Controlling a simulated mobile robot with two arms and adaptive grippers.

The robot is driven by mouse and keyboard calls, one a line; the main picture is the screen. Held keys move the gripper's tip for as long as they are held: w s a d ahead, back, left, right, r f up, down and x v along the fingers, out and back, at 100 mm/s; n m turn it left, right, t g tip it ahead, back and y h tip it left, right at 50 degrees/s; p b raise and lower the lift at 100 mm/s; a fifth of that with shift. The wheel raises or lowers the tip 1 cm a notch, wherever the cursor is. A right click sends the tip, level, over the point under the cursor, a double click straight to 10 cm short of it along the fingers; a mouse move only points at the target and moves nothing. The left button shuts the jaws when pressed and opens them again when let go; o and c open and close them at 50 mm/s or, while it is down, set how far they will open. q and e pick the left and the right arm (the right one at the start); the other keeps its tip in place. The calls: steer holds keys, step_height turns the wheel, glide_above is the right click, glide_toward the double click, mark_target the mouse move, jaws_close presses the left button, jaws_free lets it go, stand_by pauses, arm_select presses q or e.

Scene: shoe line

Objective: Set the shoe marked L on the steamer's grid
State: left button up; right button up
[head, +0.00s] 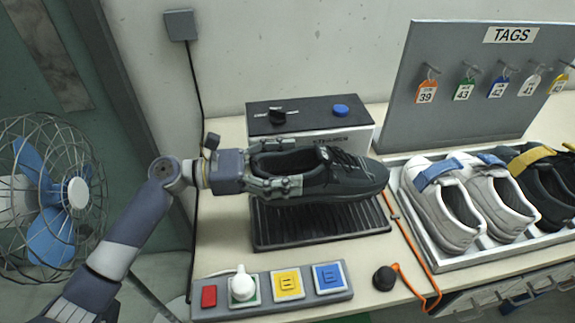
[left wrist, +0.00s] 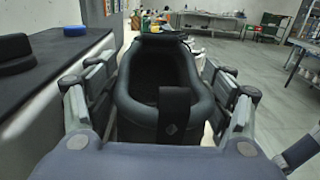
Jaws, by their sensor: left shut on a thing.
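My left gripper (head: 288,165) is shut on a black lace-up shoe (head: 345,178), with its fingers on both sides of the heel end. The shoe is level, toe to the right, over the steamer's dark ribbed grid (head: 320,232). It hides the grid's back part; I cannot tell whether its sole touches. No L mark is readable on it. The left wrist view shows the shoe's open collar (left wrist: 165,75) and heel tab between the fingers. The steamer box (head: 305,115), with a black knob and blue button, stands behind. My right gripper is not in view.
A tray (head: 440,262) with several shoes is to the right, below a tag board (head: 470,85). A switch panel (head: 275,290) lies in front of the grid, beside a black knob with an orange cord (head: 384,278). A caged fan (head: 50,190) is at the left.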

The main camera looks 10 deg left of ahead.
arm_select(q)
steer(key=shift+f+b, duration=0.8)
steer(key=shift+f, duration=0.75)
steer(key=shift+f+b, duration=1.15)
steer(key=shift+f, duration=1.05)
steer(key=o, duration=1.8)
steer(key=shift+o, duration=0.6)
steer(key=shift+f, duration=0.1)
